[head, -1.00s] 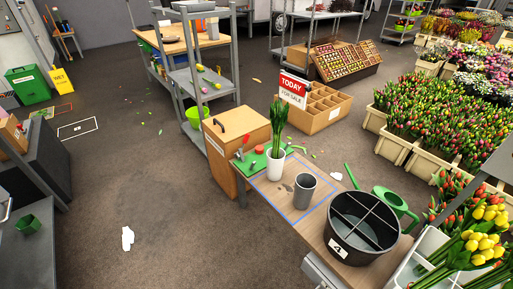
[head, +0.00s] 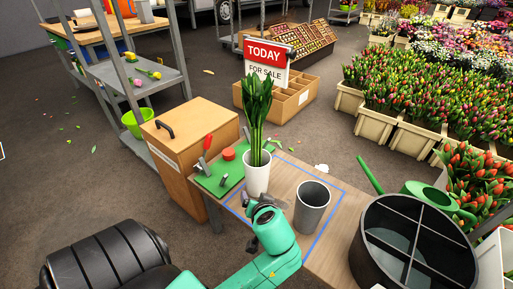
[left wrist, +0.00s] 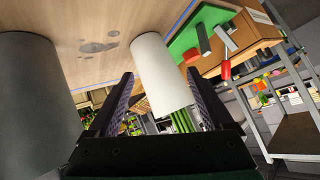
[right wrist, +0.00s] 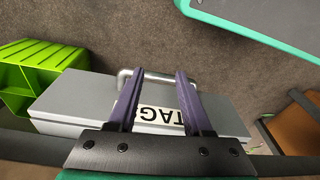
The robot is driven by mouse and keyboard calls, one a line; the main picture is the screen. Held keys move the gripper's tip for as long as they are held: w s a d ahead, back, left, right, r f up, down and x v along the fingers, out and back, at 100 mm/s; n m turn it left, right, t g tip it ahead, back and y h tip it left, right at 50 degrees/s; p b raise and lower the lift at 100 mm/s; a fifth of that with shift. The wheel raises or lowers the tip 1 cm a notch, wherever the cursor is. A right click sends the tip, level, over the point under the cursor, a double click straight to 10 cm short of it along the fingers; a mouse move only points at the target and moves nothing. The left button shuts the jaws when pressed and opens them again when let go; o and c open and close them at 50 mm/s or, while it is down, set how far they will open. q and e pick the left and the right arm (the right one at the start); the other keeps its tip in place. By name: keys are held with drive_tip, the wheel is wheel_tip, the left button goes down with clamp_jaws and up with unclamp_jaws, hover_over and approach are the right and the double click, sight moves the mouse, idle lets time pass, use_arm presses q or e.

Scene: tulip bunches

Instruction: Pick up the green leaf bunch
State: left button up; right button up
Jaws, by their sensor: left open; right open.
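The green leaf bunch (head: 257,112) stands upright in a white vase (head: 257,178) on the wooden table. My left gripper (head: 264,208) is on the near side of the vase, low by its base. In the left wrist view, which looks inverted, the open left fingers (left wrist: 163,88) are either side of the white vase (left wrist: 160,70) in the picture. Parts of the green leaves (left wrist: 183,122) show beyond it; contact cannot be told. My right gripper (right wrist: 157,102) is open and empty in its wrist view, away from the bunch.
A grey cup (head: 312,207) stands right of the vase. A green mat (head: 217,180) with tools lies at left. A large dark divided bucket (head: 415,245) and a green watering can (head: 430,193) are at right. A grey box (right wrist: 75,105) shows beyond my right gripper.

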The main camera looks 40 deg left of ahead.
sight(259, 132)
use_arm(q)
wheel_tip(259, 132, up, 16)
drive_tip(key=w+d+f+n+t+y, duration=0.1)
drive_tip(key=w+d+n+t+y, duration=0.25)
drive_tip(key=n+y, duration=0.3)
drive_tip(key=shift+m, duration=0.25)
drive_tip(key=x, duration=0.4)
drive_tip(key=p+x, duration=0.1)
drive_tip(key=x, duration=0.4)
drive_tip(key=s+r+x, duration=0.1)
drive_tip(key=x, duration=0.4)
drive_tip(key=shift+w+a+r, duration=0.1)
drive_tip(key=shift+w+a, duration=0.1)
drive_tip(key=shift+a, duration=0.35)
clamp_jaws()
use_arm(e)
drive_tip(key=f, duration=0.2)
drive_tip(key=s+f, duration=0.1)
drive_tip(key=shift+d+f, duration=0.25)
drive_tip(key=shift+d, duration=0.1)
